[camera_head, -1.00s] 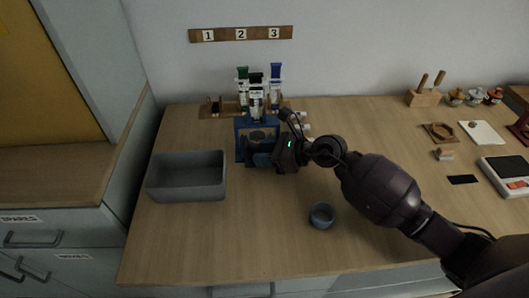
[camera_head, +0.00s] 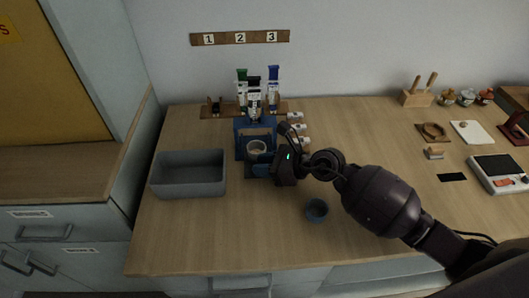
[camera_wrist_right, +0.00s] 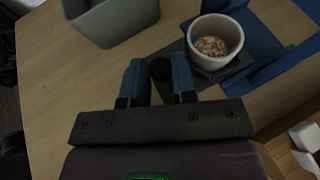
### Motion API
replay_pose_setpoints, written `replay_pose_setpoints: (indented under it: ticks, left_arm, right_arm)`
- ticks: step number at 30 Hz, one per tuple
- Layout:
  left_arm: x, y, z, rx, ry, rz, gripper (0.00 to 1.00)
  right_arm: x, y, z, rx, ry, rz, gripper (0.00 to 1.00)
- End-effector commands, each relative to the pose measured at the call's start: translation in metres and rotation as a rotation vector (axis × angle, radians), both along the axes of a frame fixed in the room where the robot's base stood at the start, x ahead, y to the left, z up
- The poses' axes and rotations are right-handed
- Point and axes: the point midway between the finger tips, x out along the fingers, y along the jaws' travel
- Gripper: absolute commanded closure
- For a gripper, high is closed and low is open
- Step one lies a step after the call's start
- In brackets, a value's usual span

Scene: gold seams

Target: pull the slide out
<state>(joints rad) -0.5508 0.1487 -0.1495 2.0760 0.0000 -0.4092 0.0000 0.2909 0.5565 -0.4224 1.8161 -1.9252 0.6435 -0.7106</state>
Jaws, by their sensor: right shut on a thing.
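A blue stand (camera_head: 241,128) with several paint tubes above it stands at the back of the wooden table. A dark slide (camera_wrist_right: 233,70) sticks out of its front and carries a pale cup (camera_head: 257,147) with brown-and-white contents, which also shows in the right wrist view (camera_wrist_right: 215,42). The slide's round dark knob (camera_wrist_right: 160,69) lies between my right gripper's blue fingers. My right gripper (camera_head: 262,168) is shut on that knob in front of the stand; the gripper also shows in the wrist view (camera_wrist_right: 159,84). My left gripper is not in view.
A grey bin (camera_head: 188,190) stands left of the stand. A small blue-grey cup (camera_head: 317,210) stands in front of my right arm. Small white tubs (camera_head: 297,127) lie right of the stand. A scale (camera_head: 500,172) is at the far right.

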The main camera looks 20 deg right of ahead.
Motion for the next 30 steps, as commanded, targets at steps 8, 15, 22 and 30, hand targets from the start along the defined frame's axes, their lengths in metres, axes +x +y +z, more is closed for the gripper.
replay_pose_setpoints:
  ticks: [8,15,22,30]
  left_arm:
    - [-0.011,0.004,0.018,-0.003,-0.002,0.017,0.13]
    - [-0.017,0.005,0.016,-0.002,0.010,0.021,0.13]
    - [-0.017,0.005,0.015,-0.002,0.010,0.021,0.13]
    - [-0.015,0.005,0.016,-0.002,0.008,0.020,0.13]
  right_arm:
    - [-0.042,0.008,0.006,-0.001,-0.003,-0.001,1.00]
    - [-0.057,0.011,0.002,0.000,-0.001,-0.002,1.00]
    - [-0.057,0.011,0.000,0.000,0.000,-0.002,1.00]
    - [-0.057,0.011,0.000,0.000,0.000,-0.001,0.64]
